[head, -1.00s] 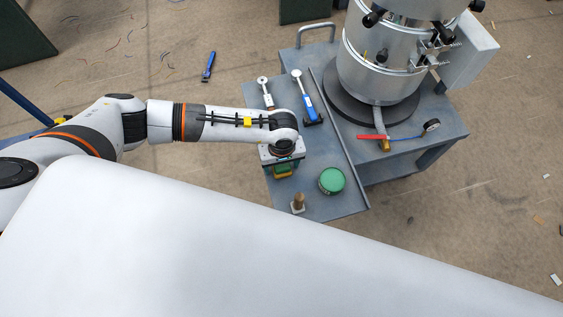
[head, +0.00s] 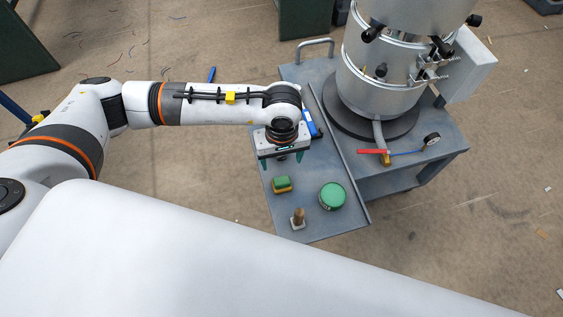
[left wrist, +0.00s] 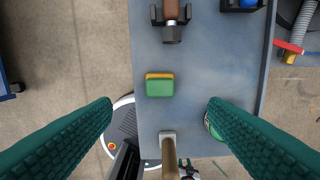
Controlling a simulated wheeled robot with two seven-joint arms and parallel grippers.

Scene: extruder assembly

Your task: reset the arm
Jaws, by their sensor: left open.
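My left gripper (head: 283,162) is open and empty, pointing down above the grey side shelf (head: 318,230) of the cart. In the left wrist view its two green ribbed fingers (left wrist: 160,105) are wide apart. A green and yellow sponge-like block (head: 282,185) lies on the shelf in front of the gripper, apart from it. The block also shows between and beyond the fingertips in the left wrist view (left wrist: 160,86).
A green-lidded round tin (head: 332,196) and a wooden-handled tool (head: 298,218) stand on the shelf. A blue-handled tool (head: 312,124) is partly hidden behind my left wrist. The large metal cylinder (head: 380,75) stands on the cart at right, near a red-handled valve (head: 374,151).

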